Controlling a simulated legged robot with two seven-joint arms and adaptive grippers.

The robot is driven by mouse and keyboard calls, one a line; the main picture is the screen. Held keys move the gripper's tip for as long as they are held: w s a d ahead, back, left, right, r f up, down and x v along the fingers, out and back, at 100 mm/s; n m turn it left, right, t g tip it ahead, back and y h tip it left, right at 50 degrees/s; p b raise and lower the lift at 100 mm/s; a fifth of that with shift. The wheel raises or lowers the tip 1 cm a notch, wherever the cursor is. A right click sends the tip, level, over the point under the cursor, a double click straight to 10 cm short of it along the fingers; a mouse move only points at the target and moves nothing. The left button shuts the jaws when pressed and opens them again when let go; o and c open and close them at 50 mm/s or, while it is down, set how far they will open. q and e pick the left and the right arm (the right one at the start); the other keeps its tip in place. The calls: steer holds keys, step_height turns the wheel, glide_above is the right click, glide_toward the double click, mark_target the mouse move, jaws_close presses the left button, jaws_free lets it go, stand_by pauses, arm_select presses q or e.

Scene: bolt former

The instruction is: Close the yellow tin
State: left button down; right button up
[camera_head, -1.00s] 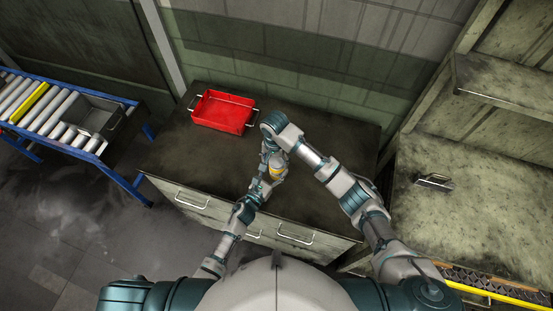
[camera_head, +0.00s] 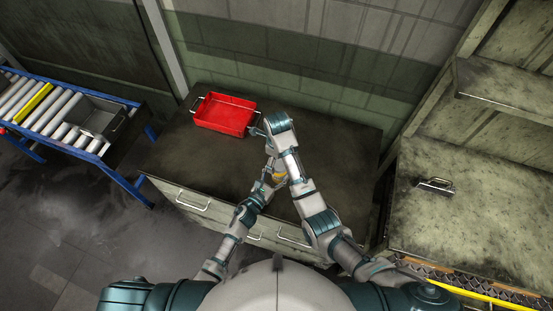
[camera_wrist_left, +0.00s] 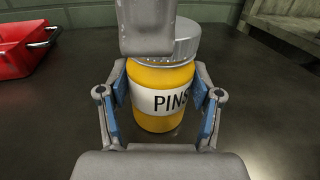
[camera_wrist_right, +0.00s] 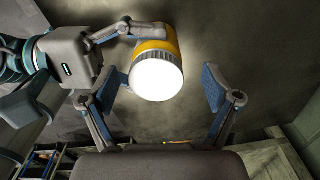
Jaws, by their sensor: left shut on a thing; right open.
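The yellow tin (camera_wrist_left: 158,98), labelled "PINS", stands upright on the dark bench top. My left gripper (camera_wrist_left: 160,82) is shut around its body, with one blue pad at each side. A silver ribbed lid (camera_wrist_left: 188,42) sits on top of the tin; I cannot tell how tightly. My right gripper (camera_wrist_right: 166,84) is open above the lid, which shows bright white between its fingers, closer to the left finger. A grey part of my right gripper hides some of the lid in the left wrist view. In the head view, the tin (camera_head: 280,176) is mostly covered by my arms.
A red tray (camera_head: 224,115) with metal handles stands at the back of the bench (camera_head: 340,150). A roller conveyor (camera_head: 60,112) with a grey bin is at the left. A grey shelf unit (camera_head: 480,220) stands at the right. The bench right of my arms is clear.

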arm_select(q)
steer(key=shift+c, duration=0.6)
jaws_free()
steer(key=shift+d, duration=0.15)
steer(key=v, duration=1.2)
steer(key=shift+f, duration=0.15)
